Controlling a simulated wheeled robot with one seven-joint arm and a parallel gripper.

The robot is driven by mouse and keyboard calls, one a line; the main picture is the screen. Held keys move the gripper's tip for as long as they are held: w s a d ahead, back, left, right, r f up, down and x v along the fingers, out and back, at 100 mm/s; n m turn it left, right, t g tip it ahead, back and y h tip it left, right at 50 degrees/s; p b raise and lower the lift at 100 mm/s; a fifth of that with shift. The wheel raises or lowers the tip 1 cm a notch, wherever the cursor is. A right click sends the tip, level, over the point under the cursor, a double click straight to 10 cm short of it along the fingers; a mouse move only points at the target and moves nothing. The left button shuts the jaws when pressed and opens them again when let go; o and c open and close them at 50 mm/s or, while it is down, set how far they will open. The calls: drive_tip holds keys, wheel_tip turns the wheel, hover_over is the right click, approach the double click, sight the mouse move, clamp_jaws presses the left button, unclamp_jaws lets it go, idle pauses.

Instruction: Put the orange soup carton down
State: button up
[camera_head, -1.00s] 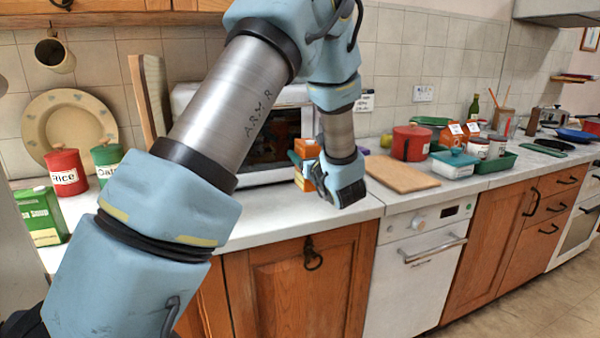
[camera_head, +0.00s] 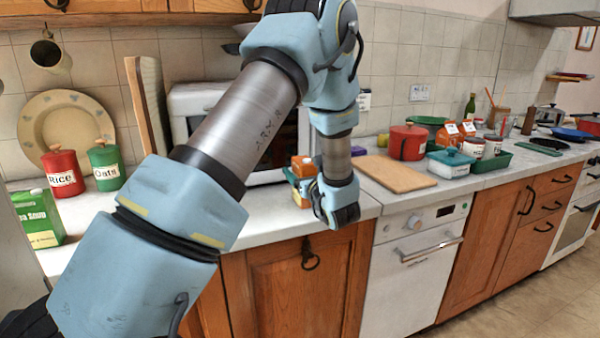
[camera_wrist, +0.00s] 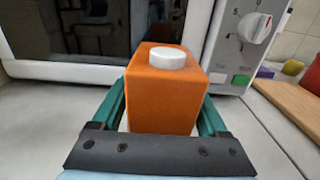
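The orange soup carton (camera_wrist: 163,98) stands upright between the green fingers of my gripper (camera_wrist: 164,108) in the wrist view. Its white round cap (camera_wrist: 167,58) faces up. The fingers lie along its left and right sides and appear closed on it. In the head view the carton (camera_head: 303,162) shows left of my gripper (camera_head: 303,178), partly hidden by my wrist. It is over the worktop (camera_head: 270,214) in front of the microwave. I cannot tell whether its base touches the surface.
The microwave (camera_head: 190,105) stands close behind the carton; its dial panel (camera_wrist: 248,45) shows in the wrist view. A wooden board (camera_head: 396,173) lies to the right. The red rice tin (camera_head: 63,172), green oats tin (camera_head: 103,165) and green carton (camera_head: 38,218) stand left. Worktop around the carton is clear.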

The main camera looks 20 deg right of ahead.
drive_tip(key=shift+o, duration=0.6)
